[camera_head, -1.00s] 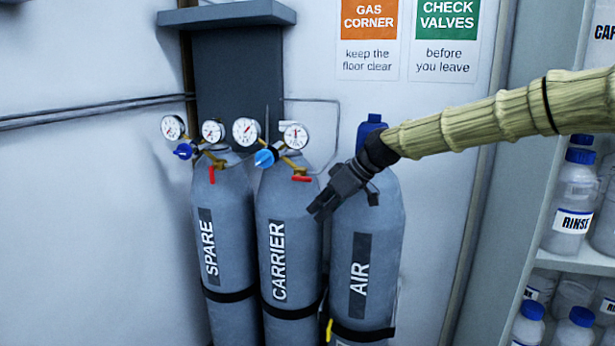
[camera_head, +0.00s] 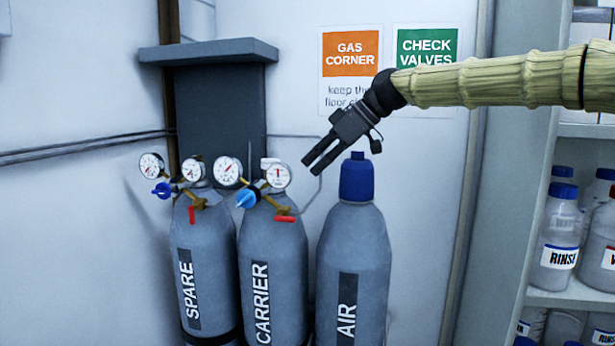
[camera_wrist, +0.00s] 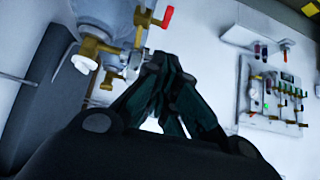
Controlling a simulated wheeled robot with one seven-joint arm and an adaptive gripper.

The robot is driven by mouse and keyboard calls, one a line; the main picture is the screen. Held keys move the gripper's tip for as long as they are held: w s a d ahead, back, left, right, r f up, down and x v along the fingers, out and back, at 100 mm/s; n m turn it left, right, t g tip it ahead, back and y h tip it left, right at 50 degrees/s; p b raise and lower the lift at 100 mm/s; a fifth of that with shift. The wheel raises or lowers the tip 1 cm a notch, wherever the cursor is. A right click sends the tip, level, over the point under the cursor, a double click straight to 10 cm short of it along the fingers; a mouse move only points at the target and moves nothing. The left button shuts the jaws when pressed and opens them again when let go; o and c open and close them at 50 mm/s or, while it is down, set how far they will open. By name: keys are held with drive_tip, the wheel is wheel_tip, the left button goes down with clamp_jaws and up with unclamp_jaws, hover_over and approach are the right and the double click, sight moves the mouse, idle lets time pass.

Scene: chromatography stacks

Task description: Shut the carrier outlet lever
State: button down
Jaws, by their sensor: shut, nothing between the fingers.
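The carrier cylinder (camera_head: 283,270) is grey and stands upright between the spare and air cylinders. Its regulator has two round gauges, a blue knob (camera_head: 247,197) and a red outlet lever (camera_head: 291,219) on a brass fitting. The lever lies roughly level, pointing right in the head view. In the wrist view a red lever (camera_wrist: 167,17) on a brass fitting shows at the top, beyond the fingers. My gripper (camera_head: 309,169) is shut and empty. It hangs in the air above and right of the carrier lever in the head view, apart from it.
The spare cylinder (camera_head: 203,260) with its own red lever (camera_head: 192,214) stands at the left. The blue-capped air cylinder (camera_head: 372,255) stands at the right, below my gripper. A bottle shelf (camera_head: 575,295) is at the far right. The wrist view shows a wall panel with valves (camera_wrist: 270,100).

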drive_tip(key=p, duration=0.2)
approach(277, 216)
drive_tip(key=a, duration=0.1)
drive_tip(key=a+r, duration=0.1)
drive_tip(key=w+a, duration=0.1)
drive_tip(key=shift+r, duration=0.2)
drive_tip(key=f, duration=0.1)
drive_tip(key=f+p, duration=0.1)
drive_tip(key=f, duration=0.1)
drive_tip(key=shift+a, duration=0.2)
drive_tip(key=shift+d+f+p, duration=0.15)
drive_tip(key=shift+f+p, duration=0.25)
drive_tip(key=shift+f, duration=0.4)
drive_tip(key=shift+f+b, duration=0.2)
drive_tip(key=shift+b, duration=0.3)
drive_tip(key=shift+r+y, duration=0.1)
drive_tip(key=shift+y, duration=0.2)
drive_tip(key=shift+d+y+b, duration=0.2)
drive_tip(key=shift+y+b, duration=0.1)
drive_tip(key=shift+b, duration=0.7)
